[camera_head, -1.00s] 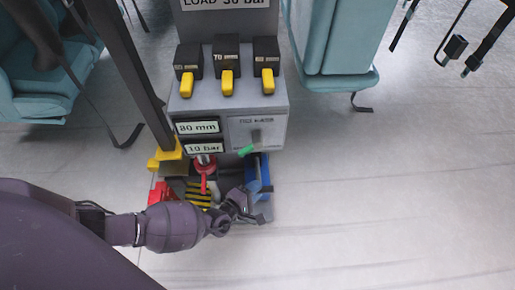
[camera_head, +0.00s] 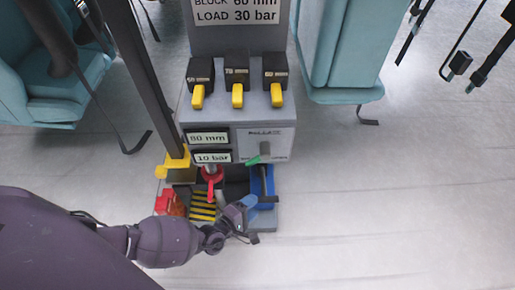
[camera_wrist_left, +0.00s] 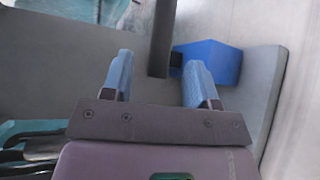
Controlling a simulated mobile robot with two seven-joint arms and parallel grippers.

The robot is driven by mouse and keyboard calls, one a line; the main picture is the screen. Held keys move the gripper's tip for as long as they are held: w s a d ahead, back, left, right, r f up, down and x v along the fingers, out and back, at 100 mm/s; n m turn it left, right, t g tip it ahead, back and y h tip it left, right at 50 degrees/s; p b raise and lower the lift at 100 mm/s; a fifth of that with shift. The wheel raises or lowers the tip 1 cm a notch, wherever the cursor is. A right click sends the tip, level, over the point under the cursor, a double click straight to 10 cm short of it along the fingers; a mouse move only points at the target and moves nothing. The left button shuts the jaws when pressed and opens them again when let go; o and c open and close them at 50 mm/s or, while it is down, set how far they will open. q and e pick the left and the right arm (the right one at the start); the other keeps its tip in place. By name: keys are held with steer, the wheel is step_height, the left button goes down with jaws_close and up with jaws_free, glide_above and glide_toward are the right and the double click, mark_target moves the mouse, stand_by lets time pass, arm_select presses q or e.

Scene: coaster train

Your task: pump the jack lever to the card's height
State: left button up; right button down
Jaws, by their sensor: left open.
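The card (camera_head: 237,12) at the top of the grey console reads BLOCK 60 mm and LOAD 30 bar, its top line cut by the frame edge. A small display (camera_head: 208,138) below shows a mm figure, apparently 80. A blue block (camera_head: 269,182) with a dark bar (camera_head: 263,178), seemingly the jack lever, is at the console's lower right. My left gripper (camera_head: 246,205) is open just left of it. In the left wrist view, the dark bar (camera_wrist_left: 162,40) stands ahead between the open fingertips, with the blue block (camera_wrist_left: 214,62) to the right. I see no grip on it. My right gripper is not in view.
Another display (camera_head: 212,157) reads 10 bar. A green-tipped lever (camera_head: 258,159) is above the blue block. A red part (camera_head: 211,180), a yellow-black striped plate (camera_head: 203,206) and a red block (camera_head: 170,203) are left of my gripper. Open floor lies right.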

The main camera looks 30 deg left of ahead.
arm_select(q)
steer(key=p+v, duration=0.1)
steer(key=v, duration=0.5)
steer(key=shift+r, duration=0.1)
stand_by(1.8)
